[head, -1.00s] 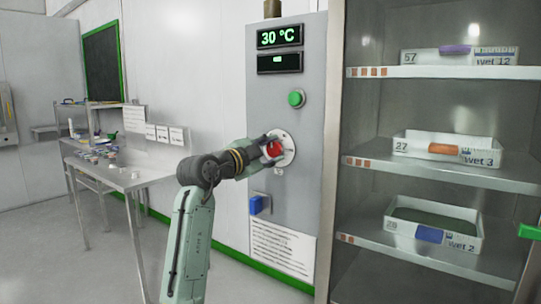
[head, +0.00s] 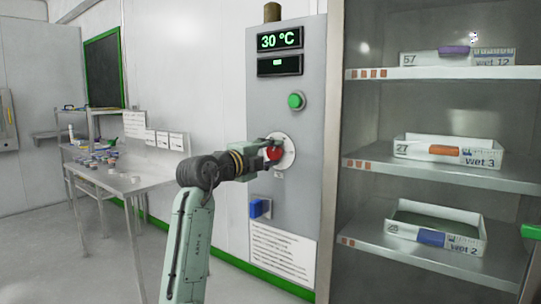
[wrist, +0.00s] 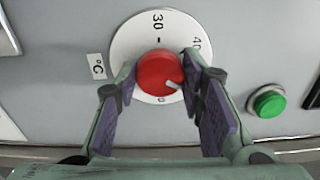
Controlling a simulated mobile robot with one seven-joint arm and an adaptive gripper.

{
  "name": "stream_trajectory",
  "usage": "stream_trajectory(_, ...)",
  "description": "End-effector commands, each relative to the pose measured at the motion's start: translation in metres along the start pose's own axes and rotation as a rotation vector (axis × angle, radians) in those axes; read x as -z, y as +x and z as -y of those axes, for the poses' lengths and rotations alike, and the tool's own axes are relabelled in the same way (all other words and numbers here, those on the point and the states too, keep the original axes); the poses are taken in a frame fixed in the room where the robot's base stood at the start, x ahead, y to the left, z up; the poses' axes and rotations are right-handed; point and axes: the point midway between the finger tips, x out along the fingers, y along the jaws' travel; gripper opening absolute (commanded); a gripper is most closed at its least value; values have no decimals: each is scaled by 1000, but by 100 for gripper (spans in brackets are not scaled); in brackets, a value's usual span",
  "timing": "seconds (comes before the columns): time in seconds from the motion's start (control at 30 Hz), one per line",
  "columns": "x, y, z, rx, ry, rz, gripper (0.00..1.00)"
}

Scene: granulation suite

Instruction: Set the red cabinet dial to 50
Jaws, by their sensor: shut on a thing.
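The red dial (wrist: 159,74) is a round knob on a white scale disc (wrist: 135,34) on the grey cabinet front. In the wrist view 30 shows at the top of the disc and part of 40 at the right. A pale pointer mark on the knob shows at its lower right, by the right finger. My gripper (wrist: 160,77) is shut on the knob, one purple-padded finger on each side. In the head view my gripper (head: 266,152) partly covers the dial (head: 273,154). The upper display (head: 280,39) reads 30 °C.
A green button (head: 296,101) sits above the dial and a blue switch (head: 259,207) below it. An open shelf cabinet with labelled trays (head: 435,236) stands at the right. A steel table (head: 130,181) with small items is at the left.

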Motion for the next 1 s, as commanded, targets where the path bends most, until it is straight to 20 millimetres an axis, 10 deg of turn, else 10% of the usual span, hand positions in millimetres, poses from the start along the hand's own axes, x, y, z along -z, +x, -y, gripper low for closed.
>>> stream_trajectory(0.43, 1, 0, 0, 0, 9, -2, 8)
stream_trajectory(0.47, 1, 0, 0, 0, 8, -2, 38)
stream_trajectory(1.0, 0, 0, 0, 0, 7, 0, 56)
